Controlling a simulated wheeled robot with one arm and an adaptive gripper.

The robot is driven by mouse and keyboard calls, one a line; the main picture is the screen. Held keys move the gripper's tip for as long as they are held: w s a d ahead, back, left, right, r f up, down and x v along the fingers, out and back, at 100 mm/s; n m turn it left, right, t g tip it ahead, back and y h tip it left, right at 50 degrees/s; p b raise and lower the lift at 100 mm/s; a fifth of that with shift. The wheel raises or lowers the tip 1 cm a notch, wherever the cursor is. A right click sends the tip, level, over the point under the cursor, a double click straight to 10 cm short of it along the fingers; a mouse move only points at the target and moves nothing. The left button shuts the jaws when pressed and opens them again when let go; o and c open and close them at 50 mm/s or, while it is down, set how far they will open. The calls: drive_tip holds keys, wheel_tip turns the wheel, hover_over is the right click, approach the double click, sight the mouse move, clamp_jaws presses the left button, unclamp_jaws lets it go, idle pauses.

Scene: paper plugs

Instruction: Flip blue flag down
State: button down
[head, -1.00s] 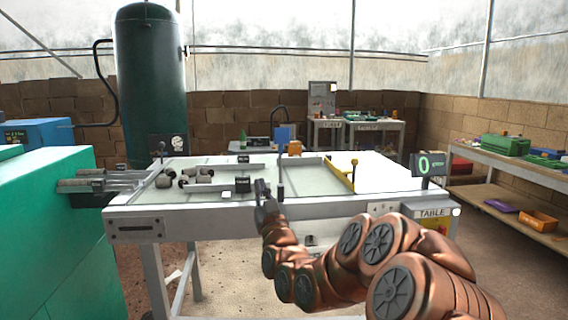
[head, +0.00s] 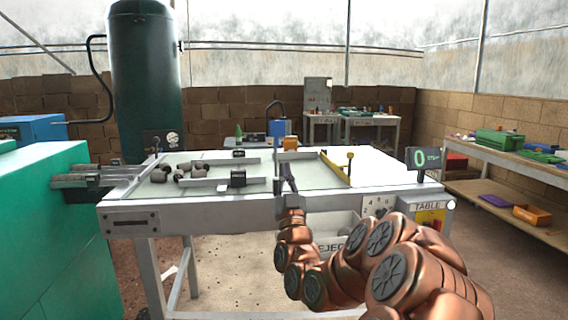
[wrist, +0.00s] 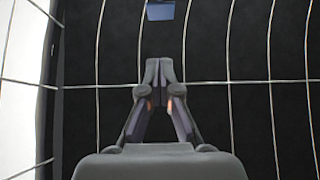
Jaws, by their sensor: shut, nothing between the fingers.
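The blue flag (head: 278,128) stands upright above the table in the head view, beside a dark curved hose. Its lower part is hidden behind my gripper. In the wrist view a blue panel (wrist: 160,10), likely the flag, shows at the top edge beyond the fingertips. My gripper (head: 285,168) points up and away over the table's front edge, just below the flag. Its fingertips (wrist: 159,70) are together and hold nothing. They look apart from the blue panel in the wrist view.
The table (head: 226,207) has low rails and several grey plugs (head: 190,170) at its left. A yellow bar (head: 335,168) with a knobbed post stands to the right of my gripper. A counter display (head: 425,159) is at the right corner. A green machine (head: 45,220) stands at left.

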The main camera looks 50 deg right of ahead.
sight(278, 132)
drive_tip(key=p+x, duration=0.1)
drive_tip(key=x, duration=0.3)
drive_tip(key=f+p+x, duration=0.1)
drive_tip(key=x, duration=0.3)
drive_tip(key=w+d+p+x, duration=0.1)
drive_tip(key=p+x, duration=0.1)
drive_tip(key=x, duration=0.1)
drive_tip(key=shift+w+d+f, duration=0.1)
drive_tip(key=shift+w, duration=0.25)
drive_tip(key=shift+w+d+f, duration=0.15)
drive_tip(key=shift+w+d, duration=0.05)
drive_tip(key=shift+w, duration=0.1)
